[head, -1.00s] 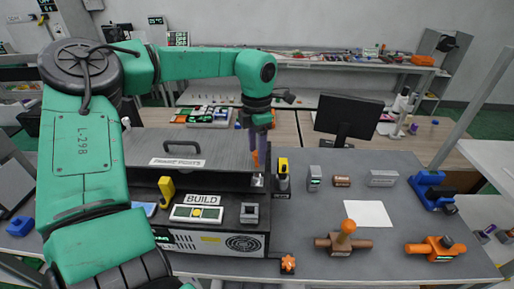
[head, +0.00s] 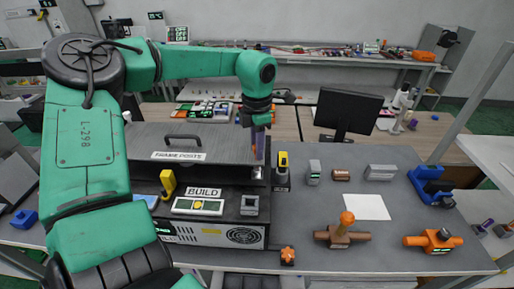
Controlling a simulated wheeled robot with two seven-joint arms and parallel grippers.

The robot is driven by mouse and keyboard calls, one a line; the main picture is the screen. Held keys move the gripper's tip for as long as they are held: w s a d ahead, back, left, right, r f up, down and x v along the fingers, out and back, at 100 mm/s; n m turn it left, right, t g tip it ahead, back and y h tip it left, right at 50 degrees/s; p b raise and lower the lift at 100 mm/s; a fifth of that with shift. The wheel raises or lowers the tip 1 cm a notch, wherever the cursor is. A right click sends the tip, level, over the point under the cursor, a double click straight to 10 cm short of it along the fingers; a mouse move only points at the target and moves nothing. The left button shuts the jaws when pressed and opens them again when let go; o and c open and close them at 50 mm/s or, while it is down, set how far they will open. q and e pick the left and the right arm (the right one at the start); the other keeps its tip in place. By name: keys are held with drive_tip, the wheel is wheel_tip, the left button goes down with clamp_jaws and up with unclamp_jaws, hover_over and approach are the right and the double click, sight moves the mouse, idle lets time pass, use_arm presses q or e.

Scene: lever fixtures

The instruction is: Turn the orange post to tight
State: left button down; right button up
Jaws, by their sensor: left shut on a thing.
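The orange post (head: 254,146) shows only as a narrow orange strip beside the purple-grey fingers of my left gripper (head: 260,150). The gripper points down and is shut on it, at the right end of the dark grey bench unit (head: 140,143). The fingers hide most of the post, and I cannot read any tight mark. A small light-coloured fitting (head: 258,172) shows just below the fingers. My right gripper is not in view.
A yellow-topped black fixture (head: 282,170) stands close to the right of the gripper. A brown handle with an orange knob (head: 346,220), an orange fixture (head: 432,243) and a blue one (head: 428,183) stand farther right.

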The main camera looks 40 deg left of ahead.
use_arm(q)
drive_tip(key=m+b, duration=0.1)
drive_tip(key=m, duration=0.1)
drive_tip(key=shift+f+m+b, duration=0.15)
drive_tip(key=shift+m+b, duration=0.25)
drive_tip(key=m+b, duration=0.1)
drive_tip(key=m, duration=0.2)
drive_tip(key=shift+m, duration=0.3)
drive_tip(key=m, duration=0.5)
drive_tip(key=shift+b, duration=0.3)
drive_tip(key=m, duration=0.5)
drive_tip(key=shift+m, duration=0.4)
drive_tip(key=c, duration=0.7)
unclamp_jaws()
drive_tip(key=shift+r, duration=0.2)
